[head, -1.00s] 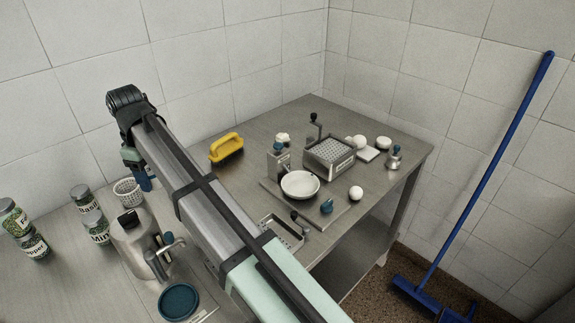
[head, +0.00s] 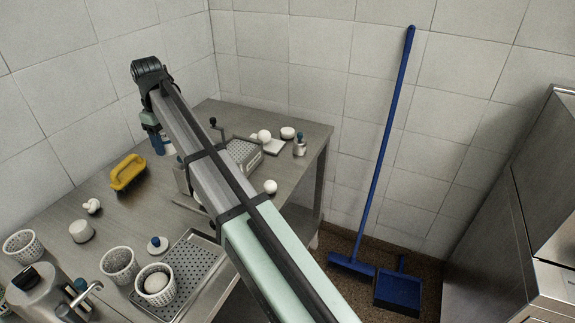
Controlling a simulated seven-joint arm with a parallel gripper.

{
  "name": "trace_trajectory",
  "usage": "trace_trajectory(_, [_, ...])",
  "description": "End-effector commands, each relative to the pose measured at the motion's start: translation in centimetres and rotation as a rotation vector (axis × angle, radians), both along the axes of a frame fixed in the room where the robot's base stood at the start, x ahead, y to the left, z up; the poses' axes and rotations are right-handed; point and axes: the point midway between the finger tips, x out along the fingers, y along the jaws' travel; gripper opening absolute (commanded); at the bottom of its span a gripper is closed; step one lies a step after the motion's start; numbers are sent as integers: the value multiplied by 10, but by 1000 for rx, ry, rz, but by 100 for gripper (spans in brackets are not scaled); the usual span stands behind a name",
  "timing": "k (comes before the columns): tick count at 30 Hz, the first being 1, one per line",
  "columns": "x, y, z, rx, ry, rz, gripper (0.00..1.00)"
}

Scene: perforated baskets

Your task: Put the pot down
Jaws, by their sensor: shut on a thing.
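My gripper (head: 157,143) hangs down from the far end of my arm, above the back left part of the steel table. It is shut on the pot. Little of the pot can be made out: a small pale patch (head: 168,146) shows just right of the gripper, partly behind my arm, and may be part of it. The fingertips are too small and dark to see clearly. I cannot tell whether the pot touches the table.
A perforated tray (head: 190,268) and white baskets (head: 118,263) stand in front. A perforated box (head: 243,153), a white ball (head: 270,187) and a small steel jar (head: 299,148) are farther right.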

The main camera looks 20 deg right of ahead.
Motion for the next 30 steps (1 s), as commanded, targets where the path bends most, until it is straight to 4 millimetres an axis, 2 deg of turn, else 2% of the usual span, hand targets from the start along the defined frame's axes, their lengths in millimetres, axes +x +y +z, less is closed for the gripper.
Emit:
trace_trajectory(1, [6,-19,-1,0,0,-34,30])
trace_trajectory(11, [27,-123,-14,0,0,-249,30])
trace_trajectory(15, [31,-171,-22,0,0,-356,30])
trace_trajectory(24, [28,-278,-41,-1,0,-589,30])
trace_trajectory(30, [20,-335,-51,0,0,-717,30])
